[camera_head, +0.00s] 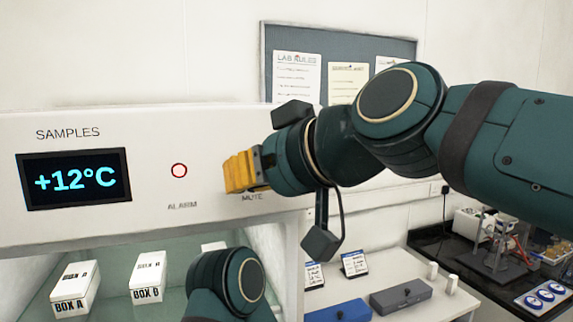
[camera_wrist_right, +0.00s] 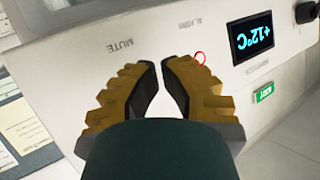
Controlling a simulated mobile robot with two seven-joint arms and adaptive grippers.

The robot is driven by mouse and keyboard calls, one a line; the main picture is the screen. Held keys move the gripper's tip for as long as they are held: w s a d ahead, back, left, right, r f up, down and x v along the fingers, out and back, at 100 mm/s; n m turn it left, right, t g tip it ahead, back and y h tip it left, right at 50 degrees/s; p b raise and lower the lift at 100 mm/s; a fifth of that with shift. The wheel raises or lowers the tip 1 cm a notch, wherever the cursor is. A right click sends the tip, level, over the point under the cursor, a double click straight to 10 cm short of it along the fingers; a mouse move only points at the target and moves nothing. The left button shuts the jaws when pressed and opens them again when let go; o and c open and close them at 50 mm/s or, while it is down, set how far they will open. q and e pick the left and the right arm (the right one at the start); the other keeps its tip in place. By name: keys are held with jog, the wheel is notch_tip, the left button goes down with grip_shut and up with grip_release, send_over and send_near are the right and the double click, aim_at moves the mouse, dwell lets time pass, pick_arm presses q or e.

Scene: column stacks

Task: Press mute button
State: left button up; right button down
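The white panel (camera_head: 215,130) carries a MUTE label (camera_head: 252,197), which also shows in the wrist view (camera_wrist_right: 120,47). No mute button is visible; the spot above the label is hidden behind my right gripper (camera_head: 232,172) in the head view and its fingers cover that area in the wrist view. The right gripper's yellow fingers (camera_wrist_right: 160,64) point at the panel, their tips close together with only a narrow gap and nothing between them. I cannot tell whether they touch the panel. My left gripper is not in view.
A red ring (camera_head: 179,170) sits above the ALARM label, left of the gripper. A display (camera_head: 73,178) reads +12°C. Below, boxes (camera_head: 148,276) stand in a glass-fronted compartment. A bench with a grey case (camera_head: 400,296) lies to the right. A notice board (camera_head: 340,60) hangs behind.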

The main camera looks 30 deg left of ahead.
jog(key=shift+w+a, duration=0.1)
jog(key=shift+w+a, duration=0.2)
jog(key=shift+a, duration=0.05)
jog(key=shift+w+a, duration=0.25)
dwell(0.9)
jog(key=shift+s+d, duration=0.1)
dwell(0.3)
jog(key=shift+s+d, duration=0.45)
jog(key=shift+d, duration=0.05)
jog(key=shift+s+d+b, duration=1.25)
jog(key=shift+s+d, duration=0.35)
jog(key=shift+d, duration=0.3)
